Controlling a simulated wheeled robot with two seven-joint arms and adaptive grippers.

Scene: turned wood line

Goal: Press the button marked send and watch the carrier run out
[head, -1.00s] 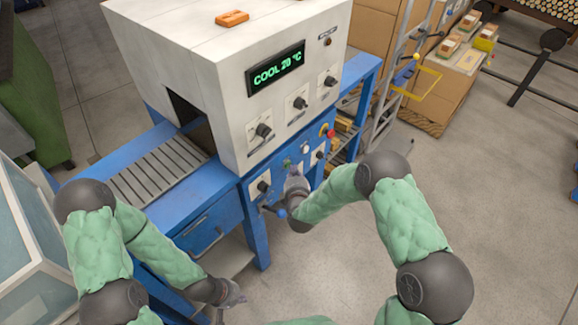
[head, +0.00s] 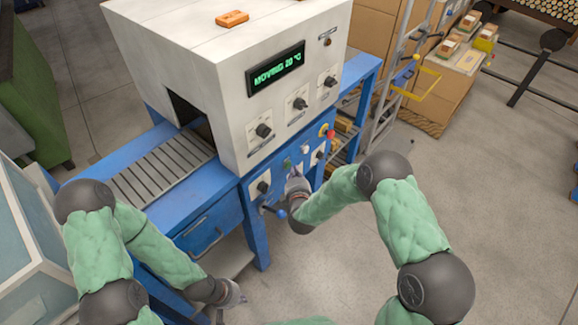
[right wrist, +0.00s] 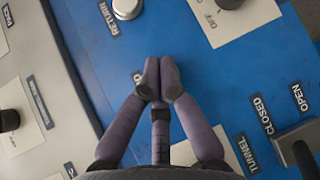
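The white machine's display (head: 277,66) reads MOVING 20 °C in green. My right gripper (head: 294,180) is at the blue control panel (head: 262,207). In the right wrist view its two fingertips (right wrist: 158,72) are together, with nothing seen between them, over the panel below the RETURN button (right wrist: 127,8). A label (right wrist: 137,77) is partly covered there; the send button is hidden behind the fingers. I cannot tell whether they touch it. No carrier shows on the rollers (head: 160,167) or in the dark tunnel mouth (head: 183,108). My left gripper (head: 237,296) hangs low, too small to judge.
A lever (right wrist: 300,150) by TUNNEL, CLOSED and OPEN labels sits right of my right fingers. A red button (head: 331,134) and several knobs are on the machine. An orange block (head: 232,19) lies on top.

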